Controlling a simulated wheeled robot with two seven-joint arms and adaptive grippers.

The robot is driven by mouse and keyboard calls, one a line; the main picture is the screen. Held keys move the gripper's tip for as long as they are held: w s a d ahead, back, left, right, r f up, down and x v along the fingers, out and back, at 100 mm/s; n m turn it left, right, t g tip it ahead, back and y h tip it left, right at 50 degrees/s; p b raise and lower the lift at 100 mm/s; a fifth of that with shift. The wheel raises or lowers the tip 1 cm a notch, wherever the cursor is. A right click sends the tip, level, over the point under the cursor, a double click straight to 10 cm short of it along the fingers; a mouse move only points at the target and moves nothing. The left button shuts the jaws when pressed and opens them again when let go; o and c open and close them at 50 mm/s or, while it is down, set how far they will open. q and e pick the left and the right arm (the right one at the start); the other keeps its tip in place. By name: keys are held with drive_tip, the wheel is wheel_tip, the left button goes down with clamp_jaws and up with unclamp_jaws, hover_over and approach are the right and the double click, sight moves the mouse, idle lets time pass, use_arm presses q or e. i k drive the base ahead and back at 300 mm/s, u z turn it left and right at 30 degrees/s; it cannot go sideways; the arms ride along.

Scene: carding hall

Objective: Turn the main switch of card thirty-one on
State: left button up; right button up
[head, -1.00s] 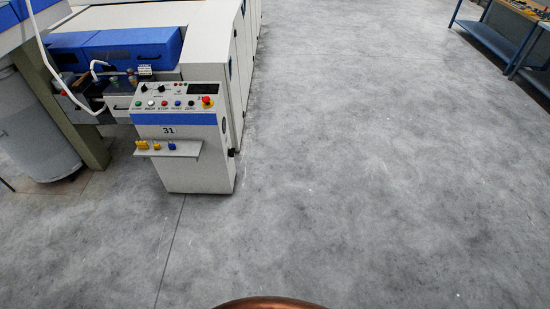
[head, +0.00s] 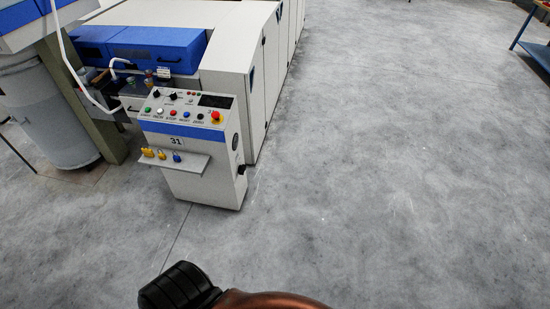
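The control stand of card thirty-one (head: 190,150) stands upright at the left in the head view, with a "31" plate (head: 176,141) on its front. On its right side are a black knob (head: 241,169) low down and a dark round fitting (head: 235,141) above it. I cannot read their labels or the knob's position. The sloping top carries small black knobs, a row of coloured buttons, a dark display (head: 215,101) and a red mushroom button (head: 216,117). Neither gripper is in view; only a black and copper part of my body shows at the bottom edge.
A small shelf (head: 190,163) on the stand's front holds yellow and blue padlocks. The white and blue machine (head: 240,50) stands behind, and a grey can (head: 45,115) at the far left. Open grey floor lies in front and right; a blue bench (head: 535,45) is far right.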

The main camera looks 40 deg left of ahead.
sight(242, 171)
drive_tip(key=u, duration=0.1)
drive_tip(key=i, duration=1.7)
drive_tip(key=u, duration=1.4)
drive_tip(key=i, duration=0.85)
drive_tip(key=u, duration=1.05)
drive_tip(key=i, duration=0.25)
drive_tip(key=u, duration=0.3)
